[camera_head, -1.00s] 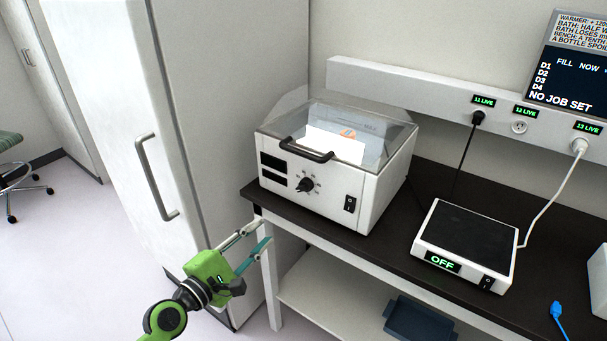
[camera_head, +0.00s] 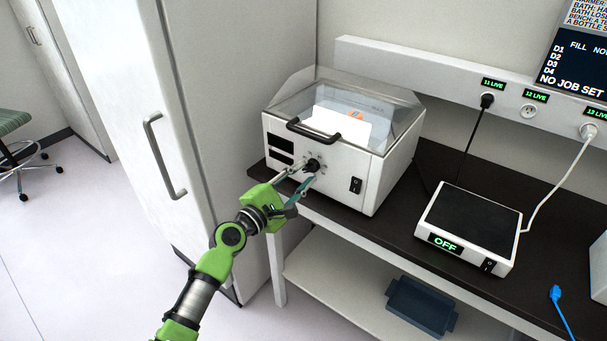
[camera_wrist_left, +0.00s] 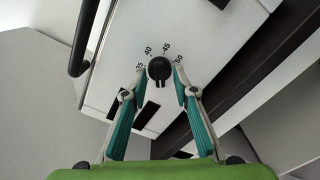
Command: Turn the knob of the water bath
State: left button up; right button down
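The water bath (camera_head: 335,183) is a white box with a clear lid and a black lid handle, standing at the left end of the dark bench. Its black round knob (camera_head: 313,165) is on the front panel. In the left wrist view the knob (camera_wrist_left: 160,69) has a dial with marks 35, 40, 45 and 50 around it. My left gripper (camera_head: 306,175) is at the front panel with its fingers open. In the wrist view its fingertips (camera_wrist_left: 160,76) stand on either side of the knob, with gaps between them and it. My right gripper is not in view.
A black power switch (camera_head: 356,185) is right of the knob. A white device reading OFF (camera_head: 470,228) stands to the right on the bench. A tall white cabinet (camera_head: 215,120) is close on the left. A blue tray (camera_head: 422,306) lies on the lower shelf.

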pick_arm(q)
jog(key=shift+w+d, duration=0.2)
jog(key=shift+w, duration=0.1)
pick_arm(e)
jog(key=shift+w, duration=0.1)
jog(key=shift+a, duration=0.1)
pick_arm(q)
grip_shut()
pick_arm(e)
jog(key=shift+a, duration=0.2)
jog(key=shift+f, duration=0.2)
